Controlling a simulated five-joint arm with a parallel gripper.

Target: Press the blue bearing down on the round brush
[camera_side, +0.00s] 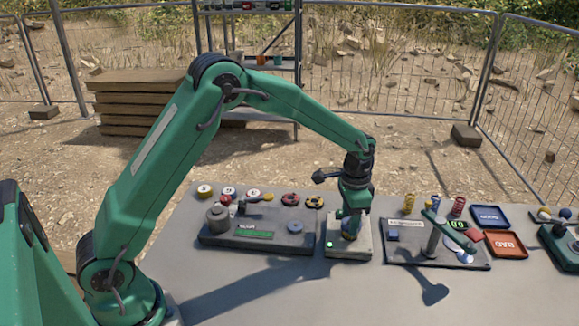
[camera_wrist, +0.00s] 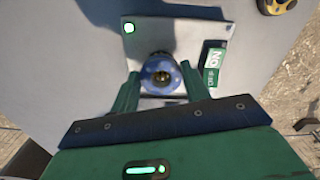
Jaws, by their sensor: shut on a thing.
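My gripper (camera_side: 351,222) points down over a small pale block-like station with a green light. In the wrist view its two green fingers (camera_wrist: 160,84) are shut on the blue bearing (camera_wrist: 161,73) from either side. The bearing is a blue ring with a dark, brownish centre. The station's metal plate (camera_wrist: 193,33) lies under it, with a lit green lamp at one corner and an ON/OFF switch (camera_wrist: 213,61). The round brush is not clearly visible; the bearing and gripper cover that spot. I cannot tell whether the bearing touches it.
A dark fixture (camera_side: 258,244) with a grey cylinder stands left of the station. Several round bearings (camera_side: 290,200) lie behind it. The table front is clear.

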